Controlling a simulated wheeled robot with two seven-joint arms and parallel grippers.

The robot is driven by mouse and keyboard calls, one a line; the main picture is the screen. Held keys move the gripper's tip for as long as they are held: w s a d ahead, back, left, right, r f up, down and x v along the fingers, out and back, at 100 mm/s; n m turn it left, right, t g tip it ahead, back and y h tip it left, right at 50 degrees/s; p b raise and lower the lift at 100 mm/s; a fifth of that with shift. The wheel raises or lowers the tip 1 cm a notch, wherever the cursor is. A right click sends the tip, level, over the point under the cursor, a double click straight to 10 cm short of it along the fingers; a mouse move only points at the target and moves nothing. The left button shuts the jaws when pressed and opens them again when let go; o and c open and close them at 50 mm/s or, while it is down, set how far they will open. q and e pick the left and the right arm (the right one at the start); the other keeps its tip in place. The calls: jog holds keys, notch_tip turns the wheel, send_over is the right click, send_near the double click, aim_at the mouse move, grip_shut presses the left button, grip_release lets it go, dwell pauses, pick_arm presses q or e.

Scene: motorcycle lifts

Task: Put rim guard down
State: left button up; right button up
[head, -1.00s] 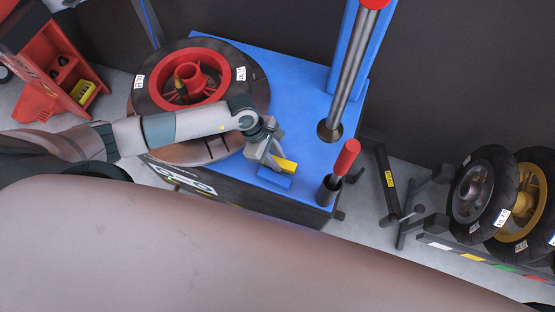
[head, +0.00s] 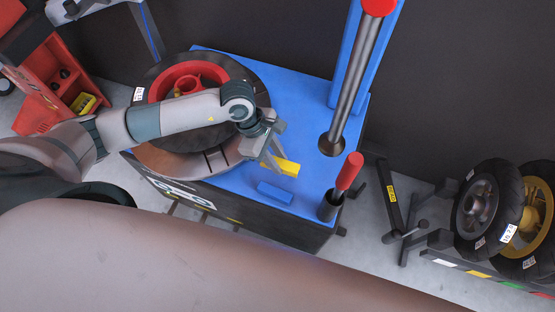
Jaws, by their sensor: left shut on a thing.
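The rim guard looks to be the small yellow piece (head: 287,168). My left gripper (head: 273,160) is shut on it and holds it over the blue machine top (head: 300,117), to the right of the wheel. A small blue block (head: 275,192) lies on the machine top just in front of the yellow piece. A gap shows between the two in the picture. The gripper's fingers hide part of the yellow piece. My right gripper is not in view.
A black tyre (head: 255,82) with a red rim (head: 215,70) lies on the machine, partly behind my left arm. A steel column (head: 355,85) and a red-handled lever (head: 349,172) stand at the right. Tyres (head: 485,205) stand on a rack farther right.

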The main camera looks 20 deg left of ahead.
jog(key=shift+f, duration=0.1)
pick_arm(q)
jog(key=shift+w+a+r+m, duration=0.1)
jog(key=shift+w+r+m, duration=0.2)
jog(key=shift+r, duration=0.15)
jog(key=w+a+r+m+g+y, duration=0.1)
jog(key=a+r+m+g+y, duration=0.1)
jog(key=r+m, duration=0.6)
jog(key=a+r+m+g+y, duration=0.2)
jog(key=a+r+m, duration=0.3)
jog(key=r+m, duration=0.4)
jog(key=v, duration=0.4)
jog(key=shift+s+r, duration=0.3)
jog(key=shift+s, duration=0.05)
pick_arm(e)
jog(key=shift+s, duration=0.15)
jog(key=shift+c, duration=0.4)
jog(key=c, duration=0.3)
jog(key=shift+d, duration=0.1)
